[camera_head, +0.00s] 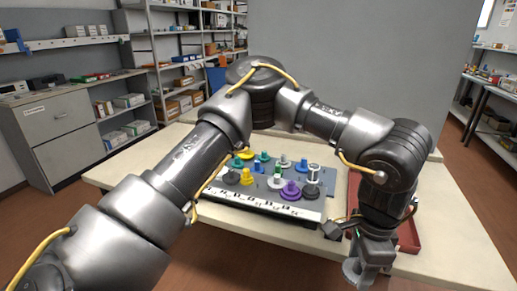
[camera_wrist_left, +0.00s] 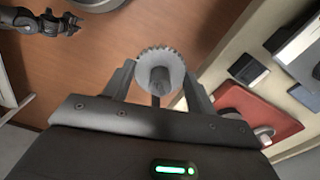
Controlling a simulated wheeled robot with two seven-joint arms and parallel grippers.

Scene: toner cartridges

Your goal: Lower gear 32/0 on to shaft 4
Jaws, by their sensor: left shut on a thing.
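A grey toothed gear with a central hub, taken as gear 32/0, (camera_wrist_left: 160,64) sits between the two fingers of my left gripper (camera_wrist_left: 158,84). In the head view my left gripper (camera_head: 360,262) points down at the lower right, shut on the gear (camera_head: 352,273), near the table's front edge and clear of the board. The grey board (camera_head: 318,209) carries several coloured gears on shafts and stands left of the gripper. Its front labels are too small to read, so I cannot tell which is shaft 4. A dark jointed part (camera_wrist_left: 40,20), probably my right gripper, shows in the wrist view.
A red tray (camera_head: 408,232) lies on the table right of the board, partly behind my arm. In the wrist view the red tray (camera_wrist_left: 235,98) holds a round grey part (camera_wrist_left: 264,135). The table (camera_head: 450,225) is bare at the right.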

